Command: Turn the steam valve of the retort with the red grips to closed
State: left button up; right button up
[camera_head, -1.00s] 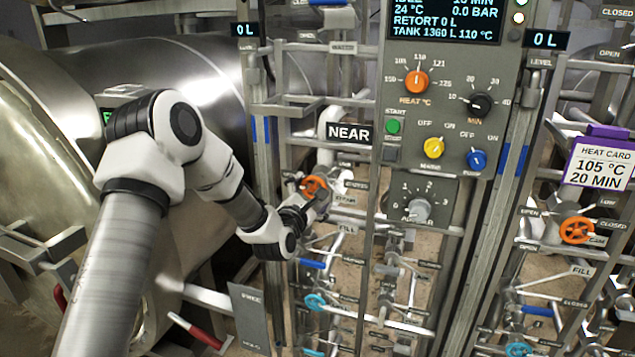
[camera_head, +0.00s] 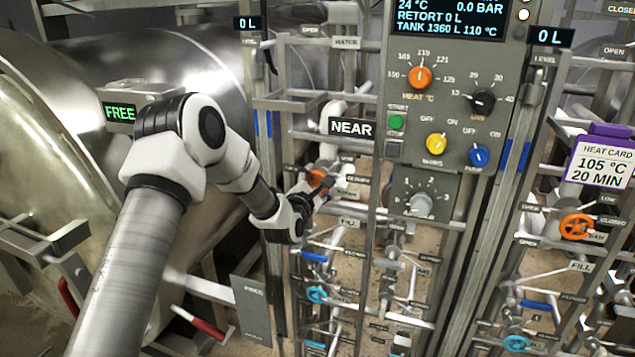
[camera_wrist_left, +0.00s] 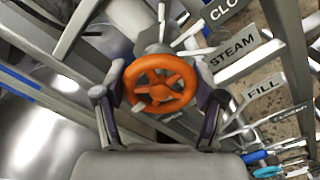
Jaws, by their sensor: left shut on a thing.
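The orange steam valve wheel (camera_wrist_left: 160,84) sits between the fingers of my left gripper (camera_wrist_left: 158,105) in the left wrist view, beside a STEAM label (camera_wrist_left: 234,62). In the head view the same wheel (camera_head: 317,178) is partly hidden by my left gripper (camera_head: 318,194), which is shut on it. A CLOSED label is near it. The retort (camera_head: 150,75) at the left has a red grip (camera_head: 208,328) at its lower front and a second red grip (camera_head: 68,296) further left. My right gripper is not in view.
A second orange wheel (camera_head: 577,227) is on the right pipe rack. A blue wheel (camera_head: 316,295) is below the held one. The grey control panel (camera_head: 450,130) stands right of my gripper. Upright posts and pipes crowd the space around the wheel.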

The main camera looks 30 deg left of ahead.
pick_arm(q)
jog(key=shift+f+m+b, duration=0.15)
jog(key=shift+m+b, duration=0.7)
jog(key=shift+f+m+b, duration=0.15)
jog(key=shift+m+b, duration=0.65)
jog(key=shift+m, duration=0.05)
jog(key=m+b, duration=0.2)
jog(key=m, duration=0.1)
jog(key=shift+m, duration=0.3)
jog(key=m+b, duration=0.2)
jog(key=m, duration=0.2)
jog(key=shift+b, duration=0.4)
jog(key=m+b, duration=0.1)
jog(key=m, duration=0.8)
jog(key=shift+m+b, duration=0.3)
jog(key=shift+b, duration=0.1)
jog(key=m, duration=0.5)
jog(key=shift+a, duration=0.1)
jog(key=m+p, duration=0.1)
jog(key=m, duration=0.4)
jog(key=shift+a+r+m, duration=0.1)
jog(key=shift+m, duration=0.3)
jog(key=m+p, duration=0.1)
jog(key=m, duration=0.3)
jog(key=shift+m, duration=0.4)
